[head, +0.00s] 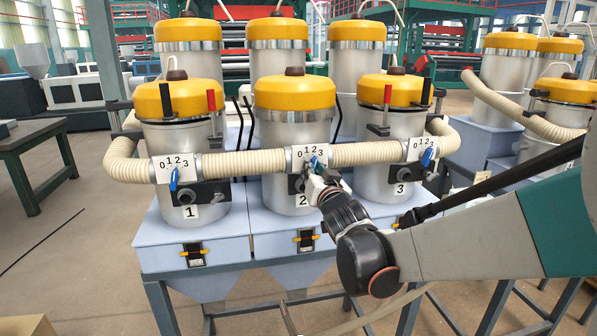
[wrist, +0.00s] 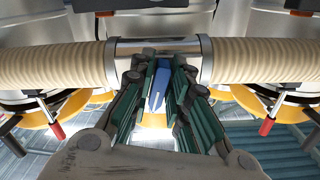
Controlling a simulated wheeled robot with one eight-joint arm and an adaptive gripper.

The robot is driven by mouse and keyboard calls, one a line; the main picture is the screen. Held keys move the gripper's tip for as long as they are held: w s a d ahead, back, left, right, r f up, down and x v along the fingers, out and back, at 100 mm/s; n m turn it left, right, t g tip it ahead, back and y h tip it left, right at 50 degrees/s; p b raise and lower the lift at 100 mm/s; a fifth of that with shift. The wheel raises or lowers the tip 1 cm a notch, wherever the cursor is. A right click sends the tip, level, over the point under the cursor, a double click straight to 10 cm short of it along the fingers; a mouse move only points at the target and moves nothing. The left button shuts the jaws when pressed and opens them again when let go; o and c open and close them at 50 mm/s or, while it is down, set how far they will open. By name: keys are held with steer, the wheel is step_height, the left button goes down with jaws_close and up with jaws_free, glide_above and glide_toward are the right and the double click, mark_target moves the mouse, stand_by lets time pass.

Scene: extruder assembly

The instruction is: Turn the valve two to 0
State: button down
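Valve two's white dial plate (head: 299,152) with marks 0 to 3 sits on the pipe in front of the middle hopper, above a "2" label. Its blue handle (head: 319,162) shows beside my gripper (head: 318,178), which reaches it from the lower right. My gripper partly covers the valve, so the exact mark is hard to read. In the wrist view, the blue handle (wrist: 158,84) lies between the two dark green fingers of my gripper (wrist: 161,88). The fingers stand close on both sides of it. I cannot tell whether both touch it.
Valve one's blue handle (head: 174,179) is at the left and valve three's blue handle (head: 427,157) at the right. A ribbed beige hose (head: 245,163) links the valves. Yellow-lidded hoppers (head: 295,92) stand behind, on blue bases (head: 190,240). Open floor lies in front at the left.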

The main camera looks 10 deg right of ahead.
steer(key=shift+n, duration=0.3)
steer(key=n+b, duration=0.1)
steer(key=n, duration=0.4)
steer(key=shift+s+d+b, duration=0.1)
steer(key=shift+d+b, duration=0.05)
steer(key=shift+b, duration=0.25)
steer(key=n+b, duration=0.2)
steer(key=n, duration=0.4)
steer(key=shift+d+r, duration=0.1)
steer(key=shift+n, duration=0.3)
steer(key=c, duration=1.6)
jaws_free()
steer(key=shift+c, duration=0.2)
steer(key=shift+s, duration=0.15)
steer(key=s, duration=1.1)
steer(key=shift+s, duration=0.35)
